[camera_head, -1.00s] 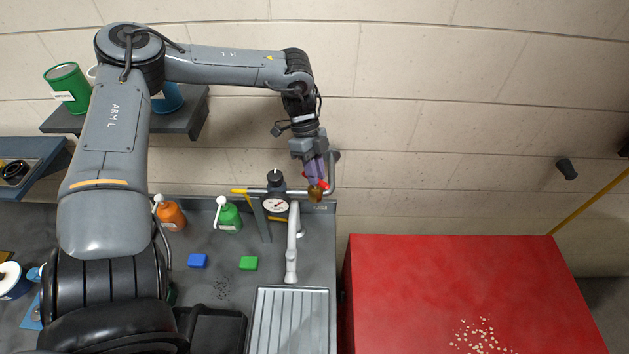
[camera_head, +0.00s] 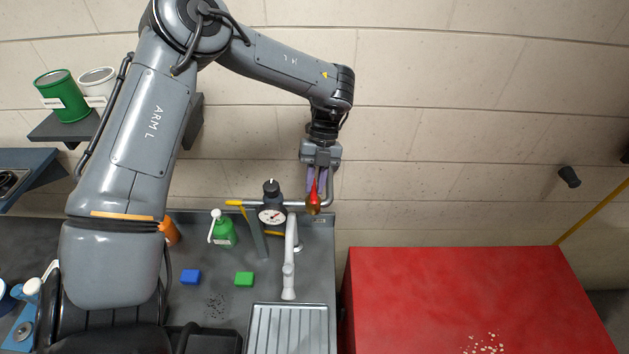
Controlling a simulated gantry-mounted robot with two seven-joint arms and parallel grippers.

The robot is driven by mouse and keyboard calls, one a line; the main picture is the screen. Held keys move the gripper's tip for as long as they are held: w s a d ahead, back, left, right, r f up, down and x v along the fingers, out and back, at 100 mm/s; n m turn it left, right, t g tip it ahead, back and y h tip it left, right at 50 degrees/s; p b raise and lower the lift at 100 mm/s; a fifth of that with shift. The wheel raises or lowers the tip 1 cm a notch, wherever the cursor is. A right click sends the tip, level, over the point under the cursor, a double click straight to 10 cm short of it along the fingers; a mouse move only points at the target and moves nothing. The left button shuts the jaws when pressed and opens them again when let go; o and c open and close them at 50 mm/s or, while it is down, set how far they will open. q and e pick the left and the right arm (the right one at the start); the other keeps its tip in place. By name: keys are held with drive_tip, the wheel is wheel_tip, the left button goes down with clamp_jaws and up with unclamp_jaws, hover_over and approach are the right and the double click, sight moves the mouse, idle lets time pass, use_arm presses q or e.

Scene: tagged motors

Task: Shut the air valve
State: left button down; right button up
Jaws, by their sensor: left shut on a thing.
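The air valve has a red handle (camera_head: 314,187) on a brass body (camera_head: 313,207), set in the grey pipe (camera_head: 295,204) at the bench's back edge. My left gripper (camera_head: 317,186) comes down from above, its purple fingers shut on the red handle. The handle shows as a narrow strip pointing up toward the gripper; the fingers partly hide it. A round pressure gauge (camera_head: 272,215) with a dark knob above it sits on the pipe just left of the valve. My right gripper is not in view.
A yellow lever (camera_head: 235,203) is at the pipe's left end. A red cabinet (camera_head: 430,290) stands right.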

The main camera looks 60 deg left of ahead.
use_arm(q)
drive_tip(key=shift+d+m, duration=0.1)
drive_tip(key=shift+m, duration=0.5)
drive_tip(key=c, duration=1.1)
unclamp_jaws()
drive_tip(key=shift+o, duration=0.2)
drive_tip(key=shift+r, duration=0.45)
drive_tip(key=r, duration=0.1)
drive_tip(key=r+b, duration=0.1)
drive_tip(key=r, duration=0.1)
drive_tip(key=shift+w+d+r, duration=0.2)
drive_tip(key=shift+d+r, duration=0.05)
drive_tip(key=shift+d, duration=0.1)
drive_tip(key=w+d+r, duration=0.3)
drive_tip(key=d+r, duration=0.3)
drive_tip(key=d, duration=0.4)
drive_tip(key=shift+d+r+p, duration=0.2)
drive_tip(key=shift+r+p, duration=0.1)
drive_tip(key=shift+p, duration=0.1)
